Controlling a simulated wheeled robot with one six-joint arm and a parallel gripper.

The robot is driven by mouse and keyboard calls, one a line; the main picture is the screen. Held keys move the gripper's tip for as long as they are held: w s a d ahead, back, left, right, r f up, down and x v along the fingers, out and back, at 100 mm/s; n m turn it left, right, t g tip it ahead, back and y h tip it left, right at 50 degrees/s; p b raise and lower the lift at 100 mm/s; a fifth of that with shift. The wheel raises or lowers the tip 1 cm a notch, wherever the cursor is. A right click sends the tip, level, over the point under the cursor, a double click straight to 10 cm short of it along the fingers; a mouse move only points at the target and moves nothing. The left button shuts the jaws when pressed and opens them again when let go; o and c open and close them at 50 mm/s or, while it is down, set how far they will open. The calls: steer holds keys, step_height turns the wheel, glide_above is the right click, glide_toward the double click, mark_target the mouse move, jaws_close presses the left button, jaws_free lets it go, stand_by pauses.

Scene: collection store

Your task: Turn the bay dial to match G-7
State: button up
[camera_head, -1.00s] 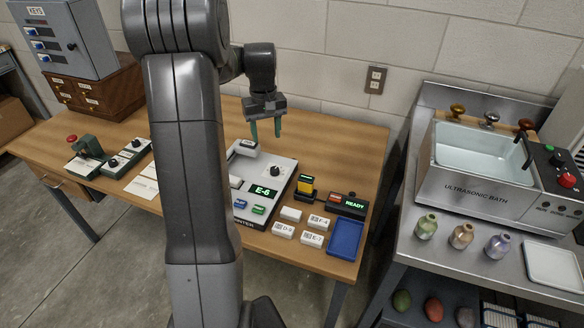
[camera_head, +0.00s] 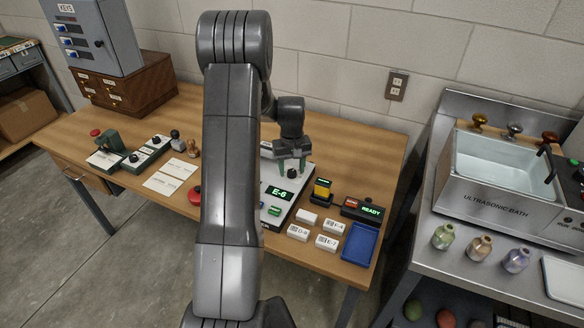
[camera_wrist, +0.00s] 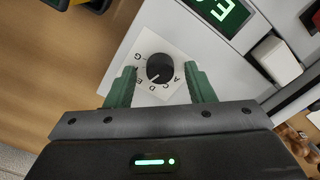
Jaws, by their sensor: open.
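The label printer (camera_head: 272,215) is a white console on the wooden table, and its green display (camera_head: 279,194) reads E-6. In the wrist view the bay dial (camera_wrist: 160,68) is a round black knob on a white plate ringed with letters. Its pale mark points toward the lower left of the picture, near the D and E. My gripper (camera_head: 291,173) is over the console with its fingers pointing down. In the wrist view its two green fingers (camera_wrist: 159,76) are open, one on each side of the dial, with gaps showing.
A yellow-labelled block (camera_head: 322,188), a READY unit (camera_head: 362,211), several white label tiles (camera_head: 327,243) and a blue tray (camera_head: 358,242) stand right of the console. Cards (camera_head: 160,184) and a red button (camera_head: 194,195) lie left. The back right of the table is clear.

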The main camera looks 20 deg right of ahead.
steer(key=shift+f, duration=0.25)
steer(key=c, duration=1)
steer(key=m+b, duration=0.2)
steer(key=m, duration=0.3)
steer(key=shift+m, duration=0.4)
steer(key=m+b, duration=0.1)
steer(key=m, duration=0.5)
steer(key=shift+m, duration=0.4)
